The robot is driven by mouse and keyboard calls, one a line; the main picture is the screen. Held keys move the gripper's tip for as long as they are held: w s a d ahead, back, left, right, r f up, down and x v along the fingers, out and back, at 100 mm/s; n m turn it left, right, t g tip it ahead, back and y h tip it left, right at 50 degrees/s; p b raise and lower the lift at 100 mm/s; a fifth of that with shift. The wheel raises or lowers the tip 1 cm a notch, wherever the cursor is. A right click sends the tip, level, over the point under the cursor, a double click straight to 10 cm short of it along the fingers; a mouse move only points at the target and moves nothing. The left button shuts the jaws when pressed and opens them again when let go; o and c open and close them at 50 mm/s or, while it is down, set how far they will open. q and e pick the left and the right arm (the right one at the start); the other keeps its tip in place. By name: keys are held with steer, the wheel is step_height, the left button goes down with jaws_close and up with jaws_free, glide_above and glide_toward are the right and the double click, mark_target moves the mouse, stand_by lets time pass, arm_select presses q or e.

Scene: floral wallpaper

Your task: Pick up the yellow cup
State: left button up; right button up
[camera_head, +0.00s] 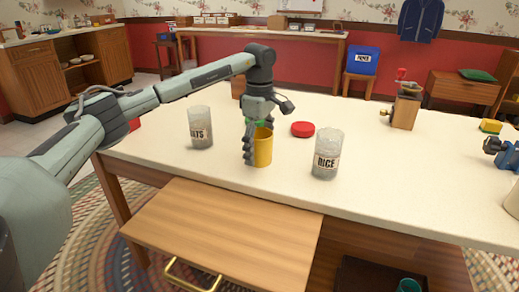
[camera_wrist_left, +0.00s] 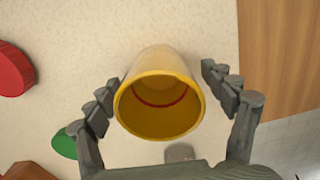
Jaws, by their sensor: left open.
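The yellow cup (camera_head: 263,152) stands upright on the white worktop (camera_head: 370,165), between a jar on each side. My left gripper (camera_head: 257,148) reaches down over it, one finger along the cup's left side and the rest partly hidden. In the left wrist view the yellow cup (camera_wrist_left: 160,112) shows its open mouth and a red ring inside. It lies between the spread fingers of my left gripper (camera_wrist_left: 160,80), with visible gaps on both sides. The gripper is open. My right gripper is not in view.
A glass jar (camera_head: 200,132) stands left of the cup; a jar labelled RICE (camera_head: 326,160) stands right. A red round lid (camera_head: 302,129) lies behind. A grinder (camera_head: 404,108) stands farther right. A wooden panel with a brass handle (camera_head: 193,276) juts out in front.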

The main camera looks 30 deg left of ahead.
arm_select(q)
steer(key=shift+c, duration=0.5)
steer(key=c, duration=1.2)
steer(key=shift+c, duration=0.2)
steer(key=shift+r, duration=0.15)
